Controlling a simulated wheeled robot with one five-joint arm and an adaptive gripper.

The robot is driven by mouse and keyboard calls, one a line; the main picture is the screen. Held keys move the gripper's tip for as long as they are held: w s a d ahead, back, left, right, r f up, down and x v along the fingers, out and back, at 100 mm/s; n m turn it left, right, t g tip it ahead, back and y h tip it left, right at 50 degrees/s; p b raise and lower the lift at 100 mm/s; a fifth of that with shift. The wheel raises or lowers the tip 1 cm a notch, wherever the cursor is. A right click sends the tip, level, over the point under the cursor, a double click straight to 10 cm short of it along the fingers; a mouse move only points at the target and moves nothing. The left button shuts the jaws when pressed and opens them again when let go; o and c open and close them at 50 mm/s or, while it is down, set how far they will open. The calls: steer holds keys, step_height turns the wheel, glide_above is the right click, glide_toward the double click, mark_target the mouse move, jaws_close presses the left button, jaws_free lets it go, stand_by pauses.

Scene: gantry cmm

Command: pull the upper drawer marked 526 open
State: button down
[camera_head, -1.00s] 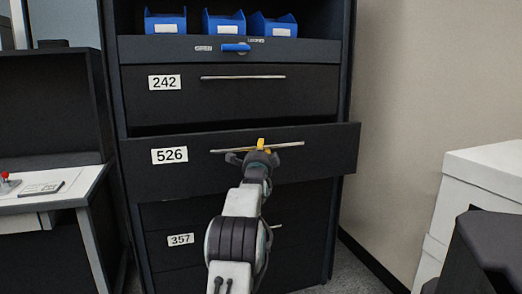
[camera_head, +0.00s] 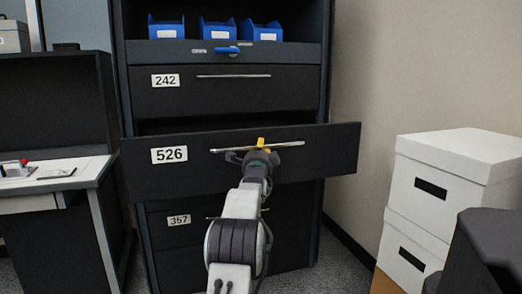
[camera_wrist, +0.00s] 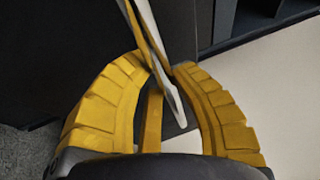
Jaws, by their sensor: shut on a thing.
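The drawer marked 526 (camera_head: 320,153) stands out from the dark cabinet (camera_head: 325,60), with a dark gap above its front. Its label (camera_head: 169,155) is at the left and its long metal handle (camera_head: 288,145) runs across the upper front. My gripper (camera_head: 260,146) is at the middle of this handle, shut on it. In the wrist view the yellow fingers (camera_wrist: 165,95) close around the pale handle bar (camera_wrist: 150,35). The drawer's inside is hidden from the head camera.
Drawer 242 (camera_head: 225,92) above and drawer 357 (camera_head: 179,220) below are shut. A blue latch (camera_head: 228,50) and blue bins (camera_head: 215,28) are higher up. White boxes (camera_head: 455,155) stand at the right, a desk (camera_head: 50,180) at the left.

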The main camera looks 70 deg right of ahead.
stand_by(0.3)
steer(key=c, duration=1)
jaws_free()
steer(key=shift+a, duration=0.1)
steer(key=shift+v, duration=5.9)
steer(key=shift+f, duration=0.1)
